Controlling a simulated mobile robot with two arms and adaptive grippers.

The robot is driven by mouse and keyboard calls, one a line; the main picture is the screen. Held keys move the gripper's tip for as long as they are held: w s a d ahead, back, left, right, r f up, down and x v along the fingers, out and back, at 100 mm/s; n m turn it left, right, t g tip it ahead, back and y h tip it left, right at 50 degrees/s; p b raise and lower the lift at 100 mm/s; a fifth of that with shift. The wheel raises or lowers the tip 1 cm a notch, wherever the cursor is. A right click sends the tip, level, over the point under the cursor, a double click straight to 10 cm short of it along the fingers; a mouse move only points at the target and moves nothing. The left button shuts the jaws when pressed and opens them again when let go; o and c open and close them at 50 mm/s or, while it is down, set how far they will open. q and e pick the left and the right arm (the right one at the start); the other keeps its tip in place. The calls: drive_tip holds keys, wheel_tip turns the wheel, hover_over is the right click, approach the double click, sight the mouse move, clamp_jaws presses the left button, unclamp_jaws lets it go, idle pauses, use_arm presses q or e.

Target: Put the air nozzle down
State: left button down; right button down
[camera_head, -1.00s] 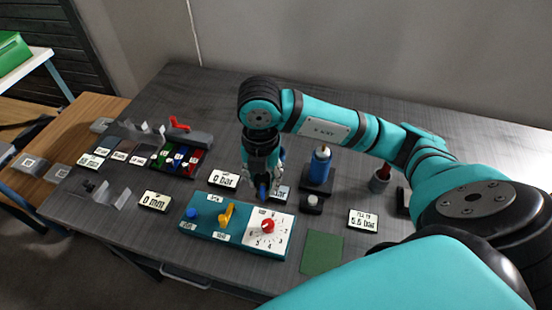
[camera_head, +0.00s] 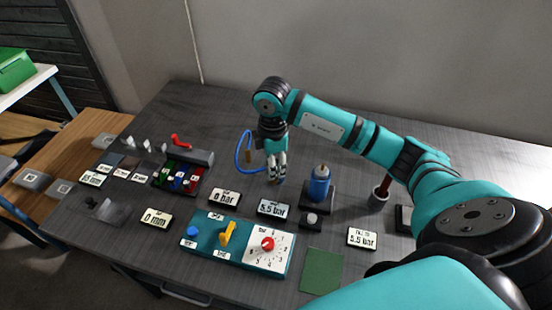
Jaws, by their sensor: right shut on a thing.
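My right gripper (camera_head: 277,170) reaches over the middle of the grey bench, fingers pointing down, just behind the 5.5 bar display. It is shut on the air nozzle, which is mostly hidden by the fingers and hard to make out. A blue hose (camera_head: 238,152) loops out on the left side of the wrist, with a small brownish piece (camera_head: 249,157) beside it. I cannot tell whether the nozzle touches the bench. My left gripper is not in view.
A blue bottle-like unit (camera_head: 320,184) on a black base stands right of the gripper. In front is a teal panel (camera_head: 207,247) with a yellow lever (camera_head: 228,233) and red knob (camera_head: 267,244). Colored bins (camera_head: 180,180) sit at left. A green mat (camera_head: 321,270) lies at front right.

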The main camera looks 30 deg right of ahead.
drive_tip(key=w+d+f+p, duration=0.1)
drive_tip(key=w+d+f, duration=0.2)
drive_tip(key=shift+w+d+f+p, duration=0.1)
drive_tip(key=shift+w+p, duration=0.15)
drive_tip(key=shift+p, duration=0.1)
drive_tip(key=shift+f, duration=0.35)
drive_tip(key=shift+w, duration=0.1)
drive_tip(key=shift+f, duration=0.25)
drive_tip(key=c, duration=1)
unclamp_jaws()
